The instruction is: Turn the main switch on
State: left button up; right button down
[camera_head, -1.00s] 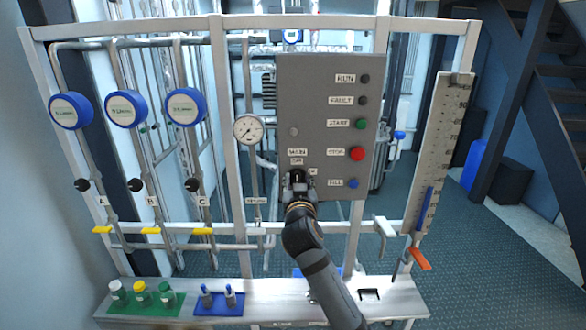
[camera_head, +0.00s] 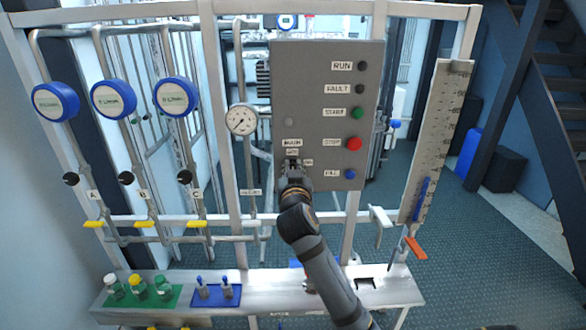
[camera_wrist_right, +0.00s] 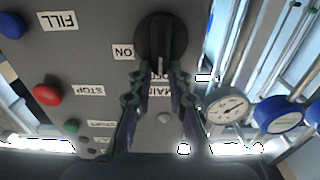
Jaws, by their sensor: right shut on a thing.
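The grey control panel (camera_head: 320,130) stands upright in the metal frame. The main switch is a black round knob with a raised grip bar (camera_wrist_right: 160,38), low on the panel's left side. In the right wrist view the bar lines up with the OFF label, and the ON label (camera_wrist_right: 123,52) sits to the side. My right gripper (camera_head: 293,167) is at the switch, and its fingers (camera_wrist_right: 160,75) close in on the bar from both sides. In the head view the gripper hides most of the knob. My left gripper is not in view.
Beside the switch are the red STOP button (camera_head: 354,144), green START button (camera_head: 358,113) and blue FILL button (camera_head: 350,174). A pressure gauge (camera_head: 241,119) hangs left of the panel. A bench (camera_head: 270,285) with bottles runs below. A scale board (camera_head: 436,140) stands to the right.

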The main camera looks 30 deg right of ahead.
jog(key=shift+s+d+f+m+b, duration=0.1)
jog(key=shift+d+f+m+b, duration=0.05)
jog(key=shift+m+b, duration=0.55)
jog(key=shift+s+d+f+m+b, duration=0.2)
jog(key=shift+d+f+m+b, duration=0.2)
jog(key=shift+m+b, duration=2.8)
jog(key=shift+s+d+f+m+b, duration=0.25)
jog(key=shift+f+m+b, duration=0.2)
jog(key=shift+m+b, duration=2.75)
jog(key=shift+s+d+f+m+b, duration=0.15)
jog(key=shift+d+f+m+b, duration=0.25)
jog(key=shift+m+b, duration=2.8)
jog(key=shift+n+b, duration=1.2)
jog(key=shift+b, duration=0.05)
jog(key=c, duration=1.3)
grip_release()
jog(key=shift+o, duration=0.2)
